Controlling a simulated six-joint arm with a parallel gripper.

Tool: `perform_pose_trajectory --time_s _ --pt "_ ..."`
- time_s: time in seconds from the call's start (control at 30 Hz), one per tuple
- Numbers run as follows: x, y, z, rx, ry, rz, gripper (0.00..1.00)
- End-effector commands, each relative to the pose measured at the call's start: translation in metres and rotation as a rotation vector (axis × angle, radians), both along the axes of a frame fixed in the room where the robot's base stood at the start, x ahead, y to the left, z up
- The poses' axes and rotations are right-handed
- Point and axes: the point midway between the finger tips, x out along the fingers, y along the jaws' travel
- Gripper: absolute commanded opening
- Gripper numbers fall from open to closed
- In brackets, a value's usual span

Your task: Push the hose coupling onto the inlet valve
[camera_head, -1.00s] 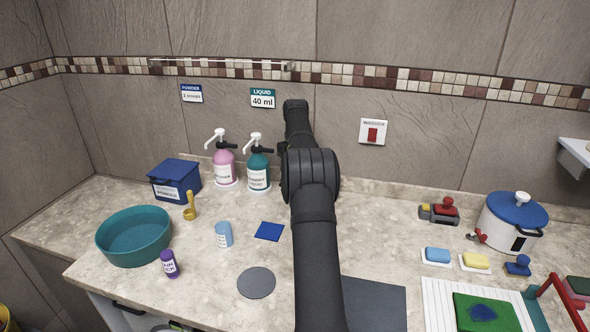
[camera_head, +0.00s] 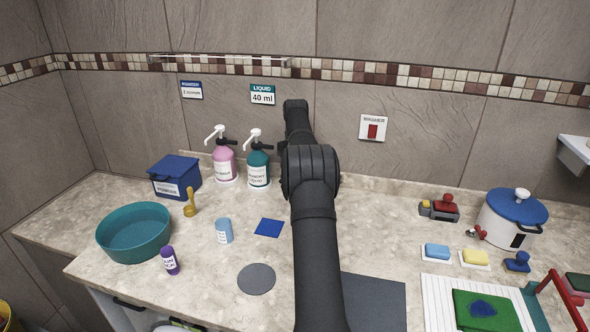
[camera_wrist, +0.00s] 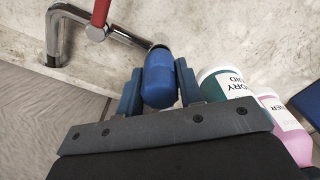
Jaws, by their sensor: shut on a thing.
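My gripper (camera_wrist: 159,90) is shut on the blue hose coupling (camera_wrist: 158,75) in the wrist view, one finger on each side of it. The inlet valve (camera_wrist: 122,36) is a chrome pipe with a red handle (camera_wrist: 101,13). Its outlet end meets the far end of the coupling in the picture. I cannot tell how far, if at all, the coupling sits over the outlet. In the head view my own arm hides the gripper, the coupling and the valve.
A teal pump bottle (camera_head: 258,168) and a pink pump bottle (camera_head: 224,165) stand left of my arm, close to the gripper in the wrist view. The tiled wall (camera_head: 420,150) is behind. A blue box (camera_head: 175,178) and teal basin (camera_head: 135,235) are farther left.

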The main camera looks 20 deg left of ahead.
Motion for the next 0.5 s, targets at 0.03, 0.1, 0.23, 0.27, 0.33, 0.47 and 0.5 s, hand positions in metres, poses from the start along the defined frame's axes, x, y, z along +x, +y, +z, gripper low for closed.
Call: perform_pose_trajectory --time_s 0.03,0.1,0.23,0.27,0.33,0.47,0.5 --pt "0.0000 0.0000 -0.0001 0.000 0.000 0.000 0.10" --pt "0.0000 0.0000 -0.0007 0.000 0.000 0.000 0.10" --pt "-0.0001 0.0000 -0.0025 0.000 0.000 0.000 0.10" --pt "-0.0001 0.0000 -0.0030 0.000 0.000 0.000 0.10" --pt "-0.0001 0.0000 -0.0040 0.000 0.000 0.000 0.10" --pt "0.0001 0.0000 -0.0060 0.000 0.000 0.000 0.10" --pt "0.0001 0.0000 -0.0066 0.000 0.000 0.000 0.10"
